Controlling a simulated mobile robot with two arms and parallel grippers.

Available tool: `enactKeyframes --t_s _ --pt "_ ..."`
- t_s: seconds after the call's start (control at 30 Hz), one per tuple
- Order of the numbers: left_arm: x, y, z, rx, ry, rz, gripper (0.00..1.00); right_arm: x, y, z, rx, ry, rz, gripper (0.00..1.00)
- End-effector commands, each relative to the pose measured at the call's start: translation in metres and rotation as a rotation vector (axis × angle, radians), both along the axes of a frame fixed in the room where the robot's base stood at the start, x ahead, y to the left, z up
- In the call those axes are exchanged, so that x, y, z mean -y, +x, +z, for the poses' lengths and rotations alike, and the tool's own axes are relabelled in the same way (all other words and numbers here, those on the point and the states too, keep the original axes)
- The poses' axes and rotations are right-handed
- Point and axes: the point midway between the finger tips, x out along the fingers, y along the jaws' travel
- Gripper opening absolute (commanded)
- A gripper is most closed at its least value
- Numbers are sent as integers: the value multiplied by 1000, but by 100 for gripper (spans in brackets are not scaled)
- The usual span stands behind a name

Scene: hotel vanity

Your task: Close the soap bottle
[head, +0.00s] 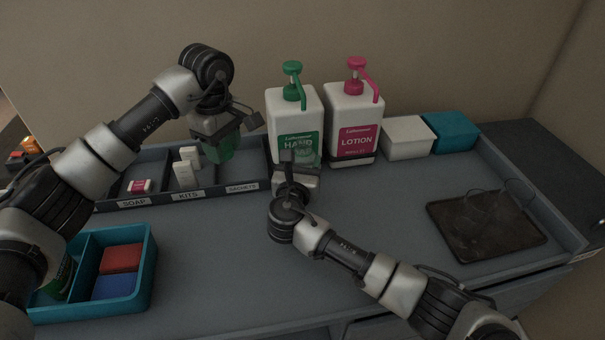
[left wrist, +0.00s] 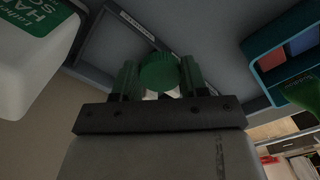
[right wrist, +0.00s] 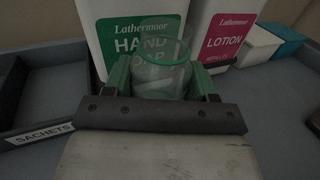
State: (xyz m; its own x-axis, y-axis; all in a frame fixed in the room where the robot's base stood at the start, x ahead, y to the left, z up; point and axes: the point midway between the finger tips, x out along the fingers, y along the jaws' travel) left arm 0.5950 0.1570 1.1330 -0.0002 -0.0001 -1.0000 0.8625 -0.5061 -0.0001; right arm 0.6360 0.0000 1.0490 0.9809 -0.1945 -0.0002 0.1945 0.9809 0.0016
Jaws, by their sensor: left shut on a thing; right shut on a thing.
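My left gripper (head: 221,148) is shut on a ribbed green cap (left wrist: 158,73), held in the air above the soap, kits and sachets tray. In the head view the cap is hard to tell from the green fingers. My right gripper (head: 298,160) is shut on a small clear bottle (right wrist: 162,75) with a green rim. The bottle looks open at its top and stands in front of the white hand soap pump bottle (head: 294,120). The cap and the bottle are apart, with the cap to the left. The bottle's lower part is hidden by my right gripper.
A pink lotion pump bottle (head: 354,120), a white box (head: 407,138) and a teal box (head: 450,132) stand at the back. The labelled tray (head: 160,199) is at left, a teal bin (head: 142,292) at front left. A dark pad (head: 485,230) with glasses lies right.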

Motion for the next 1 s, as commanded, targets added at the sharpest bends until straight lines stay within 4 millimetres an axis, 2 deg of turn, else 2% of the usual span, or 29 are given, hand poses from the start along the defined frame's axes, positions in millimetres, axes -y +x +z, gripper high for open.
enactKeyframes --t_s 0.7,1.0 --pt "0 0 -4 0 0 0 22 65 -68 55 0 0 0 33" --pt "0 0 -5 0 0 0 22 79 -83 68 0 -1 0 33"
